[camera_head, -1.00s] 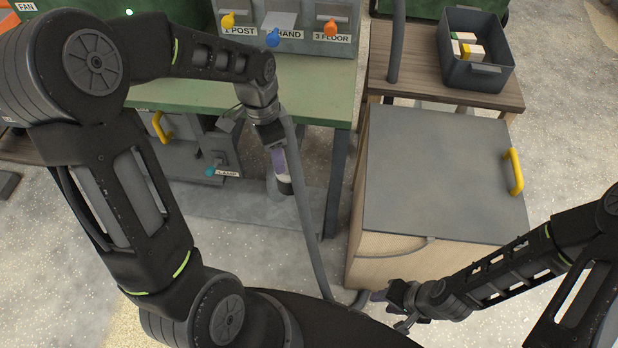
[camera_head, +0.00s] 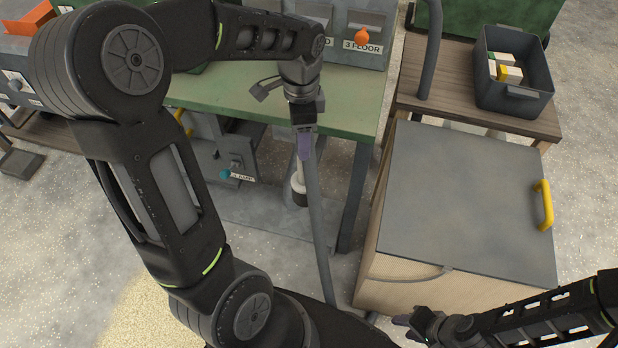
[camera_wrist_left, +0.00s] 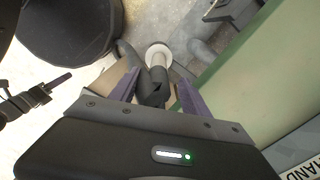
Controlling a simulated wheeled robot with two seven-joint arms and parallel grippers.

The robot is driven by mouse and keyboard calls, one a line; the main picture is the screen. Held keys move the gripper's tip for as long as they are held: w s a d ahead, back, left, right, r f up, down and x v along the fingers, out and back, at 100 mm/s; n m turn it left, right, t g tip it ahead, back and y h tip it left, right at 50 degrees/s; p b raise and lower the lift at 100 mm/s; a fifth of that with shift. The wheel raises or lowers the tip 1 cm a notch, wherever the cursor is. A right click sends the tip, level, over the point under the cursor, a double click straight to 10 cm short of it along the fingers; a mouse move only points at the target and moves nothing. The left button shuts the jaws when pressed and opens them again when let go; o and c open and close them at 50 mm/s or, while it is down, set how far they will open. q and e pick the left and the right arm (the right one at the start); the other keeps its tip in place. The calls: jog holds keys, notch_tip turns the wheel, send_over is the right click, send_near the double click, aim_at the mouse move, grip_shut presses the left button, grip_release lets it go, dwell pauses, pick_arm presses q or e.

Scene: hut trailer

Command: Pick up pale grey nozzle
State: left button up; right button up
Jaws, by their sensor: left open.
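The pale grey nozzle (camera_head: 298,178) seems to be the pale upright piece with a dark lower part, low beside the green bench. In the left wrist view a pale round rim (camera_wrist_left: 158,50) shows beyond my fingers, partly hidden by the grey hose. My left gripper (camera_head: 304,145) points down just above it in the head view. In the left wrist view its purple fingers (camera_wrist_left: 157,92) are spread, with the hose between or beyond them; contact cannot be told. My right gripper (camera_head: 407,328) is low at the right, fingers apart and empty, away from the nozzle.
The grey hose (camera_head: 322,235) runs down close beside my left gripper. The green bench (camera_head: 350,105) is behind it. A grey-topped cabinet (camera_head: 465,200) with a yellow handle stands to the right, and a dark bin (camera_head: 515,95) sits on a wooden table. Speckled floor is open at front left.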

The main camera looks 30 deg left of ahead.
pick_arm(q)
jog(key=shift+f, duration=0.15)
jog(key=shift+f, duration=1.2)
jog(key=shift+f, duration=0.1)
jog(key=b, duration=0.2)
send_over(305, 178)
jog(key=w+a, duration=0.1)
notch_tip(305, 178, down, 5)
jog(key=shift+w+f, duration=0.1)
jog(key=shift+w, duration=0.05)
jog(key=shift+c, duration=0.3)
grip_shut()
